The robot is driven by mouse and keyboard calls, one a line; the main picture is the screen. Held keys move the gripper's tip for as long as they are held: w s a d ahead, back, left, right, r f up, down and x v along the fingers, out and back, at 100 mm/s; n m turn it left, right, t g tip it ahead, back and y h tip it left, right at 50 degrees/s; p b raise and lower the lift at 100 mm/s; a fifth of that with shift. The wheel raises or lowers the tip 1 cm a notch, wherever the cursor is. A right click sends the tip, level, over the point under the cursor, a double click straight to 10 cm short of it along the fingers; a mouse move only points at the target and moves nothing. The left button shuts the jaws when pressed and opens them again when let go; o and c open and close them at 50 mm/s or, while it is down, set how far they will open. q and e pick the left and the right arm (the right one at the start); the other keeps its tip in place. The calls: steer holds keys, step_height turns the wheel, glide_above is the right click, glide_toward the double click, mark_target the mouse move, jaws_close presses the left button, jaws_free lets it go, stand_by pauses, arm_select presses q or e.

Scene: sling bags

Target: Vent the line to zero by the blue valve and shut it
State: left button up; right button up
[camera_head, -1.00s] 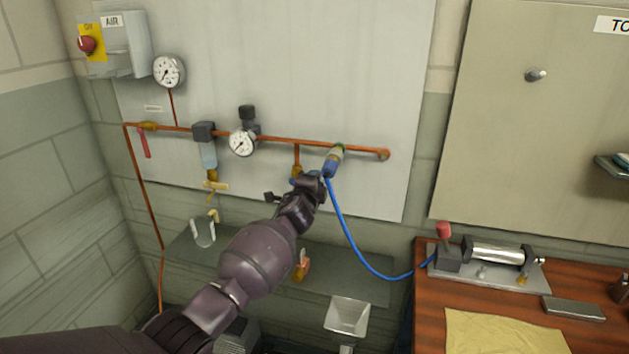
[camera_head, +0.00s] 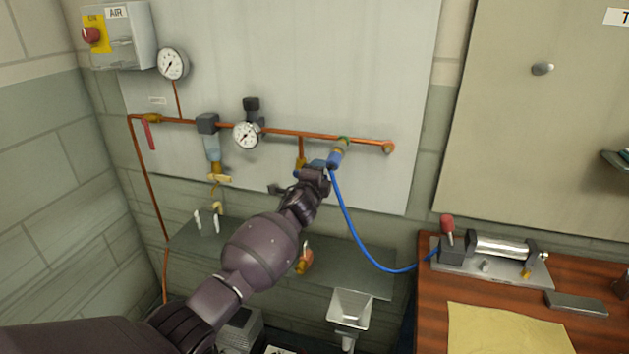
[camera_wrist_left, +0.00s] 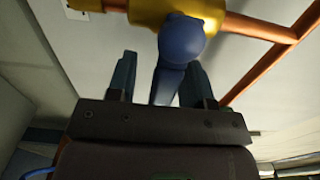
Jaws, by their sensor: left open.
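The blue valve has a brass body (camera_head: 300,165) on a short copper drop pipe under the wall line. Its blue handle (camera_head: 317,163) shows just above my left gripper (camera_head: 314,176). In the left wrist view the blue handle (camera_wrist_left: 180,45) hangs from the brass body (camera_wrist_left: 150,12) and reaches between the fingers of my open left gripper (camera_wrist_left: 160,72). Upper gauge (camera_head: 173,64) and regulator gauge (camera_head: 246,135) have needles too small to read. My right gripper is out of view.
A blue hose (camera_head: 350,228) runs from a coupling (camera_head: 335,157) close right of my gripper to a cylinder fixture (camera_head: 498,248) on the bench. A red-handled valve (camera_head: 148,135) and filter bowl (camera_head: 212,148) are left. A grey shelf (camera_head: 345,270) lies below.

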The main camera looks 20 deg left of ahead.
arm_select(q)
steer(key=s+d+r+n+h+p, duration=0.15)
steer(key=s+n, duration=0.35)
steer(key=s, duration=0.8)
steer(key=s+a+f+n+g, duration=0.2)
steer(key=s+f, duration=0.6)
steer(key=s, duration=0.4)
steer(key=s+a+f+n+g+y, duration=0.1)
steer(key=s+a+f+n, duration=0.3)
steer(key=s, duration=0.8)
steer(key=s+a+f+n+g+y, duration=0.1)
steer(key=s+a+f+n+g, duration=0.2)
steer(key=s+f, duration=0.9)
steer(key=a+f+n, duration=0.1)
steer(key=n, duration=0.2)
steer(key=shift+n, duration=0.3)
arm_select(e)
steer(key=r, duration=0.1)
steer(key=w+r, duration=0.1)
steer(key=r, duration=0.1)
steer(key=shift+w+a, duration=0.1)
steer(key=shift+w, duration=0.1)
arm_select(q)
steer(key=shift+s, duration=0.1)
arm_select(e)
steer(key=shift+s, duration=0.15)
